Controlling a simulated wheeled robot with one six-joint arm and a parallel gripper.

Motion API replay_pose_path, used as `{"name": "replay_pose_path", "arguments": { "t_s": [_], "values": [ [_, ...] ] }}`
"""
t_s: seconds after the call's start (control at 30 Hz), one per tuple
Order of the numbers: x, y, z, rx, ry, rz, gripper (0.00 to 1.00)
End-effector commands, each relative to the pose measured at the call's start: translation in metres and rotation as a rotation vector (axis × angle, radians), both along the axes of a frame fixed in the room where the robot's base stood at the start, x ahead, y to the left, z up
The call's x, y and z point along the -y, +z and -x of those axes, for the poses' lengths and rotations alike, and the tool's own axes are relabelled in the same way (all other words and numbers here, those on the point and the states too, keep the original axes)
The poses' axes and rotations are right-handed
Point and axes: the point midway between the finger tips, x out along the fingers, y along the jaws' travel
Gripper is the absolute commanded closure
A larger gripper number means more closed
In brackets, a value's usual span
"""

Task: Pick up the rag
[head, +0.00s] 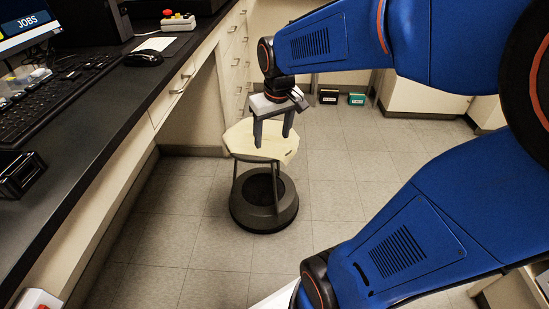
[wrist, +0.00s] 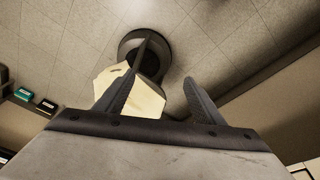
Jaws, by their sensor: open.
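My gripper (head: 272,140) is open and empty, its two fingers pointing down above a stool in the head view. In the wrist view my gripper (wrist: 159,76) also shows open, with nothing between its fingers. The cream top also shows in the wrist view (wrist: 147,99), partly behind the left finger.
A dark counter (head: 100,100) runs along the left, with a keyboard (head: 50,95), a mouse (head: 143,58) and a monitor (head: 25,25). The tiled floor around the stool is clear.

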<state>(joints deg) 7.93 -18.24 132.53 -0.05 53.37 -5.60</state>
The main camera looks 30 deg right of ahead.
Motion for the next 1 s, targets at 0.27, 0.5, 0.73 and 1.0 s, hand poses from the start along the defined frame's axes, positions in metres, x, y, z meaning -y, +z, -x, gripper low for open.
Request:
{"name": "replay_pose_path", "arguments": {
  "t_s": [0.27,0.5,0.73,1.0],
  "values": [
    [0.038,-0.035,-0.068,-0.09,-0.022,-0.008,0.38],
    [0.074,-0.077,-0.118,-0.159,-0.036,-0.021,0.38],
    [0.099,-0.109,-0.146,-0.202,-0.044,-0.032,0.38],
    [0.106,-0.124,-0.153,-0.215,-0.047,-0.036,0.38]
  ]
}}
